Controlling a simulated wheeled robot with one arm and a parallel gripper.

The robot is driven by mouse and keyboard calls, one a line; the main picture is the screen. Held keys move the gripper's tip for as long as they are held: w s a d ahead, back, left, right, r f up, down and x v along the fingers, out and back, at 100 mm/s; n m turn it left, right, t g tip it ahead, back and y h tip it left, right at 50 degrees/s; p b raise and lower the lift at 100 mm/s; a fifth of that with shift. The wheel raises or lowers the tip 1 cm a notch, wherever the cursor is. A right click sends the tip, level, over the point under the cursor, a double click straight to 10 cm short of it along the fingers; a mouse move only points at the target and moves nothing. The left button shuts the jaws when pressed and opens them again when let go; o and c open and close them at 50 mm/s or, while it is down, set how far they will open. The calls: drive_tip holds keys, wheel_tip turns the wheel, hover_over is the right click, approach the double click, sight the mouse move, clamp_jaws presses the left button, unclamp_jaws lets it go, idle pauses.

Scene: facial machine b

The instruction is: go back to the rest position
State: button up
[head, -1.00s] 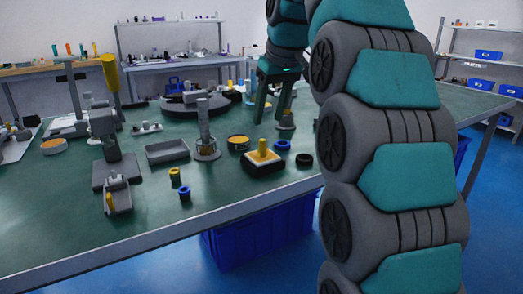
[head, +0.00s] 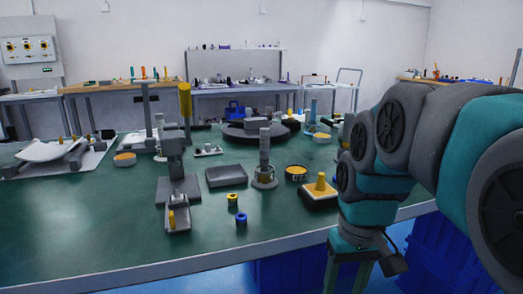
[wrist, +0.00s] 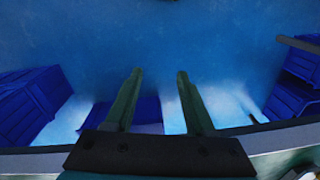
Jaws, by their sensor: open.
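My gripper (head: 347,277) hangs fingers-down at the near edge of the green table (head: 95,238) in the head view, partly cut off by the lower picture edge. In the wrist view my gripper (wrist: 160,75) has its two green fingers spread apart with nothing between them. Below them are the blue floor (wrist: 170,45) and part of a blue bin. My arm is folded at the right of the head view and hides the table's right part.
The table holds a grey press-like device (head: 175,165), a grey tray (head: 226,176), a post on a round base (head: 264,165), a yellow-pegged block (head: 320,190) and small yellow and blue rings. Blue bins (wrist: 25,100) stand on the floor. The table's front left is clear.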

drive_tip(key=s+f+m+g, duration=0.1)
drive_tip(key=s+f+g, duration=0.1)
drive_tip(key=s+f, duration=1)
drive_tip(key=s, duration=0.4)
drive_tip(key=shift+d+f+h, duration=0.3)
drive_tip(key=shift+d, duration=0.1)
